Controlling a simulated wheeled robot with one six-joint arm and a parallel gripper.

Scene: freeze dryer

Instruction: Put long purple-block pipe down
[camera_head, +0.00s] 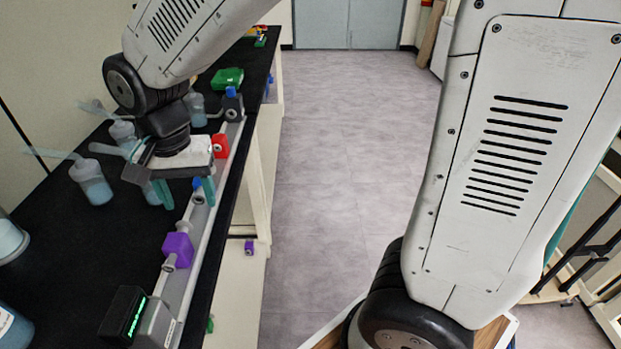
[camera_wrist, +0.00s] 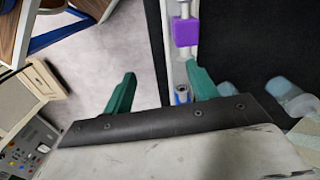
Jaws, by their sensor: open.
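The purple block (camera_head: 178,248) sits on the metal rail along the bench's right edge, with a grey pipe stub at its lower left. In the wrist view the purple block (camera_wrist: 185,32) shows at the top, beyond the fingertips, with grey pipe sections in line with it. My gripper (camera_head: 188,202) has teal fingers pointing down beside the rail, above the blue-marked port. It is open, with nothing between the fingers; in the wrist view my gripper (camera_wrist: 160,69) has its right finger beside the rail. The pipe's full length cannot be told.
A red block (camera_head: 219,145) and a blue-topped dark block (camera_head: 232,100) stand farther along the rail. Several bottles, one a flask (camera_head: 91,182), stand on the black bench (camera_head: 80,250). A black display box (camera_head: 125,315) is at the near end. Open floor lies to the right.

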